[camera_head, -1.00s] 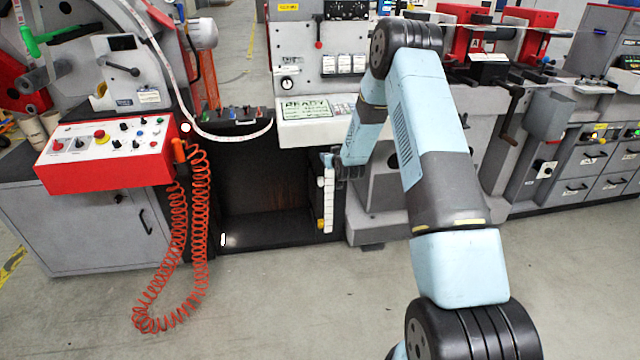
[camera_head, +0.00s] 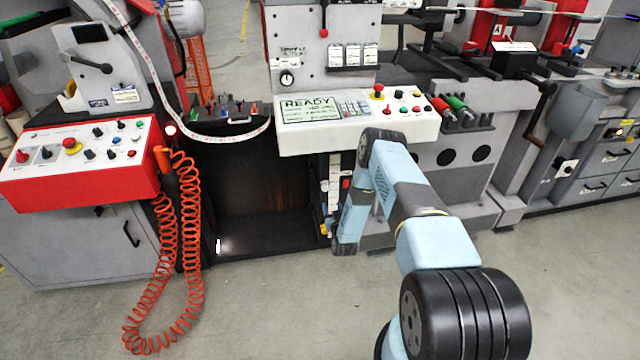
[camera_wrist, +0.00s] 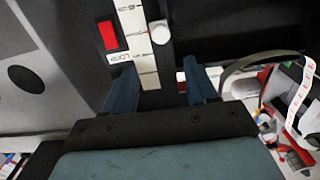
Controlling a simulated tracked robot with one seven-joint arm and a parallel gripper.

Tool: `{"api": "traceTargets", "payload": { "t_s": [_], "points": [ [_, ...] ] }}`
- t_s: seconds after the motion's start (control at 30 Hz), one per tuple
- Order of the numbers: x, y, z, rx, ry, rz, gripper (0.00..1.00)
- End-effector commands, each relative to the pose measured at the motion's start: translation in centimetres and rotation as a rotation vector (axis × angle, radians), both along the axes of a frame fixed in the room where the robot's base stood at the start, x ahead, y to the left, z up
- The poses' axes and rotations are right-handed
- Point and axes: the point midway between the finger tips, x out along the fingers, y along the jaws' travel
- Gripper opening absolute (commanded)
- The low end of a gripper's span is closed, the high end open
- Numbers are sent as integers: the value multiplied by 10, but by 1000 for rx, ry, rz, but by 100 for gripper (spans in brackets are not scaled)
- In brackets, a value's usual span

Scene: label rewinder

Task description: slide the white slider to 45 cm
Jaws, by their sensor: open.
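A white round knob (camera_wrist: 159,32), which looks like the white slider, sits beside a white scale strip (camera_wrist: 135,40) on a dark upright face. The scale markings are too small to read. My gripper (camera_wrist: 161,85) is open, with one dark blue finger on each side of the strip's near end. The knob lies beyond the fingertips, apart from them, and nothing is held. In the head view the strip (camera_head: 335,172) shows partly below the white control panel, beside my forearm. My gripper's fingers cannot be made out there.
A red block (camera_wrist: 107,35) sits beside the strip. The white READY panel (camera_head: 420,128) overhangs the strip. A dark open recess (camera_head: 255,190) is to its left. The floor in front is clear.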

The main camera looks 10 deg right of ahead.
Motion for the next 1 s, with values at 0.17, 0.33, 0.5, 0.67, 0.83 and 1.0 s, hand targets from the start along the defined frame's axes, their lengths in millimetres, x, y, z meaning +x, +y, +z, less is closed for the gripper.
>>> {"api": "traceTargets", "payload": {
  "t_s": [0.17,0.33,0.5,0.67,0.83,1.0],
  "points": [
    [1,6,-6,2,-10,3,57],
    [23,12,-6,1,-11,10,57],
    [53,14,-6,1,-10,13,57],
    [81,15,-6,1,-9,14,57],
    [109,15,-6,1,-9,14,57],
    [126,15,-7,1,-8,15,57]
  ]
}}
